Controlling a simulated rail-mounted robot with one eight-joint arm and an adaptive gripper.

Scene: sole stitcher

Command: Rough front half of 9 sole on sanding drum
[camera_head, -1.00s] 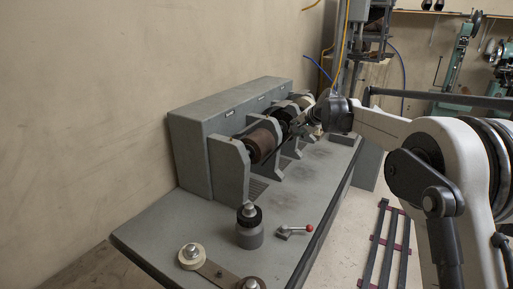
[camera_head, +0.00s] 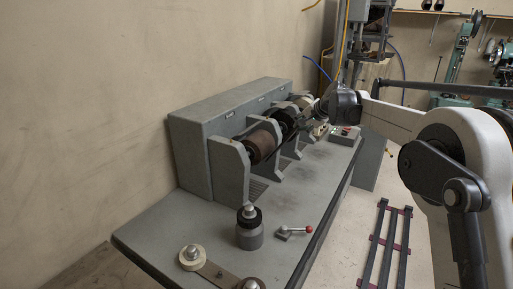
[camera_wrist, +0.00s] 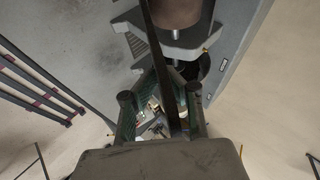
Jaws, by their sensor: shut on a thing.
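The sole is a thin dark strip (camera_wrist: 158,50) seen nearly edge-on in the wrist view, running from between my fingers to the top edge. My gripper (camera_wrist: 160,97) is shut on it; no size mark can be read. The brown sanding drum (camera_head: 263,143) sits on the grey machine in the head view. It also shows at the top of the wrist view (camera_wrist: 176,10), just beyond and right of the strip, with no clear contact. In the head view my gripper (camera_head: 321,111) is small, by the machine's far end, and the sole is hard to make out.
The grey machine bench (camera_head: 200,225) carries a row of further wheels (camera_head: 287,120) between grey guards. A control box (camera_head: 345,134) stands near its far right edge. A dark slatted rack (camera_head: 385,245) lies right.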

